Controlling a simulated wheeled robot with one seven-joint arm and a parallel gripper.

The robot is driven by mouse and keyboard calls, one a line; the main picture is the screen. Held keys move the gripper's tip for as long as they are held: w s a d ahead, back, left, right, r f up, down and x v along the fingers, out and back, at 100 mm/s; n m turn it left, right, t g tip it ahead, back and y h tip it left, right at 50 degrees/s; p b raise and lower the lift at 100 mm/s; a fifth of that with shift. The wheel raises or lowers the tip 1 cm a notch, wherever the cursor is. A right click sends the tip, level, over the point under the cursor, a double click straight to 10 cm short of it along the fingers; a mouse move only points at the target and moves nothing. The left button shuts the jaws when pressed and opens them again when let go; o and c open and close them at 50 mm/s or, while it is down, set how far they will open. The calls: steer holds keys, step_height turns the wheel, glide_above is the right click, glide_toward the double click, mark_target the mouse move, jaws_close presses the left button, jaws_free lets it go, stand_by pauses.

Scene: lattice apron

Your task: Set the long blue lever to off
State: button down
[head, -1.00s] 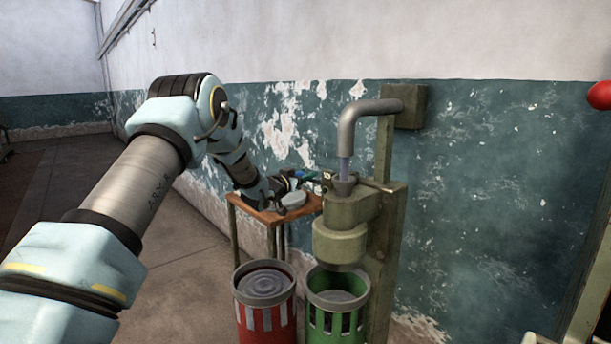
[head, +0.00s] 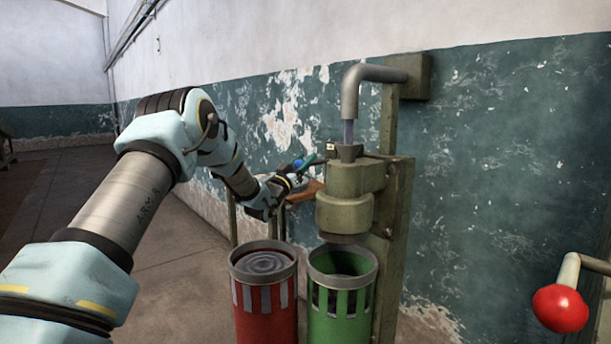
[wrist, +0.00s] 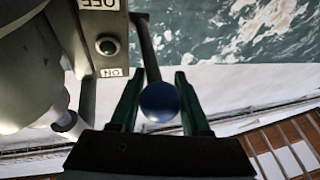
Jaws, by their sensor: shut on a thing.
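The long blue lever shows in the wrist view as a blue ball knob (wrist: 160,102) on a dark rod. The rod runs up beside a grey panel (wrist: 108,22) with an OFF label at its far end and an ON label at its near end. The knob sits between the two green fingers of my gripper (wrist: 160,106), which is shut on it beyond the ON end of the panel. In the head view my gripper (head: 296,174) is left of the olive machine (head: 350,190), with a bit of the blue knob (head: 298,164) showing.
A bent grey pipe (head: 368,73) pours a stream into the machine's funnel. Below stand a red bin (head: 263,310) and a green bin (head: 342,310). A brown table (head: 304,191) is behind my gripper. A red knob (head: 560,308) on a handle is at lower right.

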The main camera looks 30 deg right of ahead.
steer(key=shift+d+f+n+t+h+b, duration=0.1)
steer(key=shift+f+n+t+h+b, duration=0.45)
steer(key=shift+b, duration=1.35)
steer(key=shift+d+f+n+t+h+b, duration=0.15)
steer(key=shift+f+t+b, duration=0.35)
steer(key=shift+f+b, duration=1.05)
steer(key=shift+a+f+n+t+h+b, duration=0.1)
steer(key=shift+f+n+t+h+b, duration=0.4)
steer(key=shift+b, duration=1.75)
steer(key=shift+d, duration=0.1)
steer(key=shift+c, duration=1.9)
jaws_free()
steer(key=shift+r, duration=0.1)
steer(key=s+a+f, duration=0.3)
steer(key=s+a, duration=0.5)
steer(key=a, duration=0.5)
steer(key=shift+s+a+f+p, duration=0.15)
steer(key=shift+a+p, duration=0.05)
steer(key=shift+p, duration=0.15)
